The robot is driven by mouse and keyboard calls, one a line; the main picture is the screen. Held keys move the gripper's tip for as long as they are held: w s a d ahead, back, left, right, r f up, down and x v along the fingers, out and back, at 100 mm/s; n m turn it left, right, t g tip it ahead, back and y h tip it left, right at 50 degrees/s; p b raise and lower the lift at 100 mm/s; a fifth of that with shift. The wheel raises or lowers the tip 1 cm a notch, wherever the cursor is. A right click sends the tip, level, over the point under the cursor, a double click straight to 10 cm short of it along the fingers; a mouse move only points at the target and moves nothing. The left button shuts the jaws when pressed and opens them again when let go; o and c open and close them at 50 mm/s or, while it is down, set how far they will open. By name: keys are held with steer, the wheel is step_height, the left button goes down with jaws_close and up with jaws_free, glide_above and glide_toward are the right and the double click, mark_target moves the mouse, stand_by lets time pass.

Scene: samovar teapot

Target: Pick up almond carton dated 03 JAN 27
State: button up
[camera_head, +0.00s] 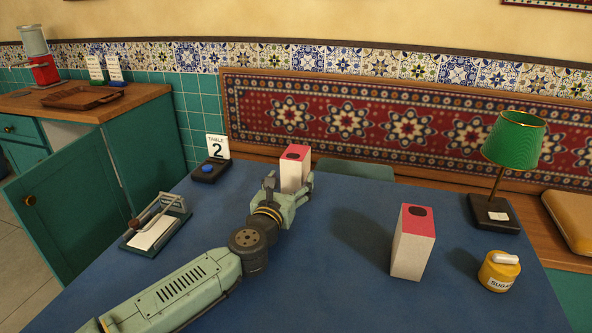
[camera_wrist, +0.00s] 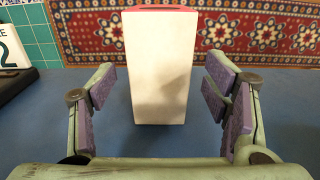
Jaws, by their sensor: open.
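Two white cartons with pinkish-red tops stand upright on the blue table (camera_head: 330,285). The far carton (camera_head: 294,170) stands near the back edge, right at my gripper (camera_head: 291,183). The near carton (camera_head: 412,245) stands farther right. In the wrist view the far carton (camera_wrist: 160,70) shows a plain white face between the two purple-padded fingers of my gripper (camera_wrist: 162,95). The fingers are open, with gaps on both sides of the carton. No date or almond label is readable on either carton.
A table-2 sign with a blue-button box (camera_head: 212,168) stands behind left. A small tray with paper (camera_head: 155,228) lies at left. A green lamp (camera_head: 513,145) and a yellow sugar jar (camera_head: 499,271) stand at right. The table between the cartons is clear.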

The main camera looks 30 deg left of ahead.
steer(key=x, duration=0.2)
steer(key=r+p+x, duration=0.1)
steer(key=x, duration=0.1)
steer(key=shift+w, duration=0.3)
steer(key=shift+w+a+f, duration=0.1)
steer(key=shift+w+a, duration=0.05)
steer(key=shift+w, duration=0.15)
steer(key=c, duration=1.5)
